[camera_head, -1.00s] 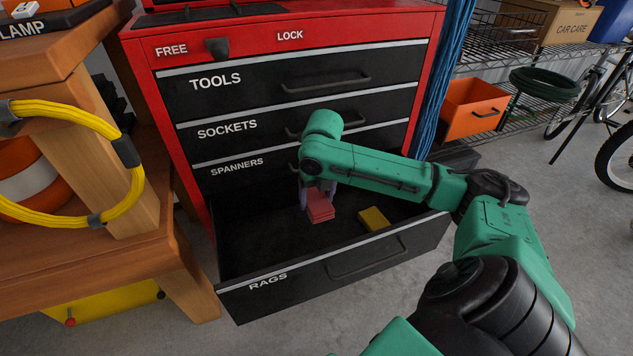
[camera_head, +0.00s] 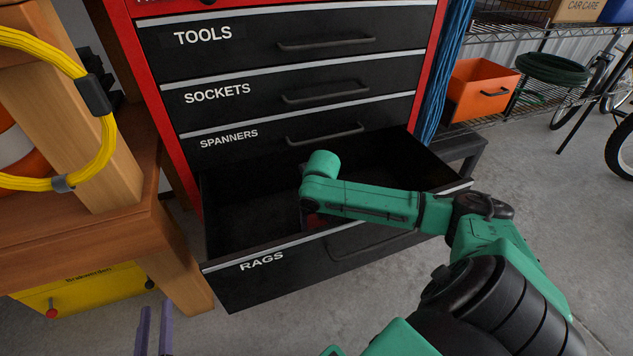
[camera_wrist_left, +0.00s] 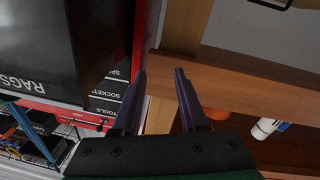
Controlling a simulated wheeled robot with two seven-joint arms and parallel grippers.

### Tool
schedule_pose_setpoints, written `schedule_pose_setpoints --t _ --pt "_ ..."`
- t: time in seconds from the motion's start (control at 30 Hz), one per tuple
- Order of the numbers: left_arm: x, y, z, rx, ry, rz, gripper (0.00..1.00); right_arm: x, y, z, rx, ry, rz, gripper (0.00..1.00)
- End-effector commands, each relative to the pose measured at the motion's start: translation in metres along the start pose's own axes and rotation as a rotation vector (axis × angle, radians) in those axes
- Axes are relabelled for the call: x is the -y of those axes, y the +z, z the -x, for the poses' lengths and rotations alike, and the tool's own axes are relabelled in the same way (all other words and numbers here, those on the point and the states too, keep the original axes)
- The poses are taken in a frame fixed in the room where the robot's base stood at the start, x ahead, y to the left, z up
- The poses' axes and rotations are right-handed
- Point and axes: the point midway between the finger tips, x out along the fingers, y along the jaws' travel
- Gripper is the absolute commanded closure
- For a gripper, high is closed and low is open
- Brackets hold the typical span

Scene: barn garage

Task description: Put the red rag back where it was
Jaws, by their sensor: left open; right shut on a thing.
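The red rag (camera_head: 315,220) shows only as a small red patch low in the open RAGS drawer (camera_head: 240,245), in the head view. My right arm's green link covers most of it. My right gripper (camera_head: 305,212) is down inside the drawer, mostly hidden under the wrist, and shut on the red rag. I cannot tell whether the rag touches the drawer floor. My left gripper (camera_head: 154,325) shows its two purple fingers at the bottom left, outside the drawer. It is open and empty in the left wrist view (camera_wrist_left: 159,73).
The red cabinet (camera_head: 160,95) has its TOOLS, SOCKETS and SPANNERS drawers shut above. A wooden bench (camera_head: 180,250) with a yellow cable coil (camera_head: 107,140) stands close on the left. An orange bin (camera_head: 480,90) is at the right. The drawer's left part is bare.

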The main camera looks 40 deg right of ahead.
Motion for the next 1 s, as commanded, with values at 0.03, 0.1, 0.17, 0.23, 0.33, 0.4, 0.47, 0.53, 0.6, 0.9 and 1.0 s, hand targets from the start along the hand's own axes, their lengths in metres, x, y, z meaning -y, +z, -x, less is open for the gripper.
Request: schedule_pose_setpoints --t 0.03,0.1,0.17,0.23,0.33,0.4,0.47,0.53,0.6,0.9,1.0 --pt "0.0 -0.013 -0.006 -0.042 0.005 -0.011 0.57 0.0 -0.001 -0.004 -0.001 0.0 0.0 0.78" --pt "0.0 -0.029 -0.012 -0.089 0.012 -0.025 0.57 0.0 -0.001 -0.007 -0.001 0.0 0.0 0.78" --pt "-0.001 -0.04 -0.016 -0.117 0.015 -0.033 0.57 0.0 -0.002 -0.008 -0.001 0.0 0.001 0.78" --pt "-0.001 -0.045 -0.017 -0.131 0.017 -0.037 0.57 0.0 -0.002 -0.009 0.0 0.0 0.001 0.78" --pt "-0.001 -0.046 -0.017 -0.133 0.017 -0.038 0.57 0.0 -0.002 -0.008 0.0 0.0 0.001 0.78" --pt "-0.001 -0.046 -0.017 -0.132 0.017 -0.038 0.57 0.0 -0.002 -0.008 0.0 0.0 0.001 0.78" --pt "-0.001 -0.046 -0.017 -0.132 0.017 -0.037 0.57 0.0 -0.001 -0.008 0.0 0.0 0.001 0.78" --pt "-0.001 -0.044 -0.017 -0.128 0.017 -0.036 0.57 0.0 -0.002 -0.009 -0.001 0.0 0.001 0.78" --pt "-0.001 -0.042 -0.016 -0.122 0.016 -0.034 0.57 0.0 -0.002 -0.009 -0.001 0.0 0.001 0.78" --pt "-0.001 -0.04 -0.015 -0.116 0.016 -0.032 0.57 0.0 -0.002 -0.01 -0.001 0.0 0.0 0.0" --pt "-0.001 -0.04 -0.015 -0.116 0.016 -0.032 0.57 0.0 -0.002 -0.009 0.0 0.0 0.0 0.0"
